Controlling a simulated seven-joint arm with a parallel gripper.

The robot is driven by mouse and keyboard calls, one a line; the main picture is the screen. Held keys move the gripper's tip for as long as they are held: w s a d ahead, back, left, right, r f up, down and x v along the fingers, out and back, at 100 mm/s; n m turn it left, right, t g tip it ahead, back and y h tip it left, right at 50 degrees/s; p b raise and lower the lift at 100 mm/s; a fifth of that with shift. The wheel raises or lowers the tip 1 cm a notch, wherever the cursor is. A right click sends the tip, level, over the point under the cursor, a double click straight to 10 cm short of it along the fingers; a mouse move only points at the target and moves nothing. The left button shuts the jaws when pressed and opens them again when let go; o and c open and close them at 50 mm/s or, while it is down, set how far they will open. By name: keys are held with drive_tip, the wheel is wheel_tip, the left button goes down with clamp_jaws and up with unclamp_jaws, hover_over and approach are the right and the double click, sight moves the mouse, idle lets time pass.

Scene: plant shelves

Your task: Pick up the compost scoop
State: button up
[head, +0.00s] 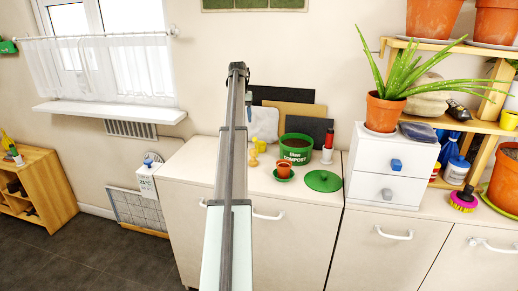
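I cannot make out a compost scoop for certain. A green tub labelled compost (296,154), full of dark soil, stands open on the cabinet top. A small upright thing with a red top and pale lower part (328,147) stands just right of the tub; I cannot tell whether it is the scoop. The tub's round green lid (323,181) lies flat in front of it. My arm rises through the middle of the view, left of the tub. My gripper's fingers do not show, and part of the counter behind the arm is hidden.
A small terracotta pot on a green saucer (284,169) sits before the tub. Yellow figures (257,147) stand left of it. A white drawer unit (390,168) bearing an aloe pot (383,113) stands to the right. Dark and tan boards (305,128) lean on the wall behind.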

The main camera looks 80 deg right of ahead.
sight(256, 142)
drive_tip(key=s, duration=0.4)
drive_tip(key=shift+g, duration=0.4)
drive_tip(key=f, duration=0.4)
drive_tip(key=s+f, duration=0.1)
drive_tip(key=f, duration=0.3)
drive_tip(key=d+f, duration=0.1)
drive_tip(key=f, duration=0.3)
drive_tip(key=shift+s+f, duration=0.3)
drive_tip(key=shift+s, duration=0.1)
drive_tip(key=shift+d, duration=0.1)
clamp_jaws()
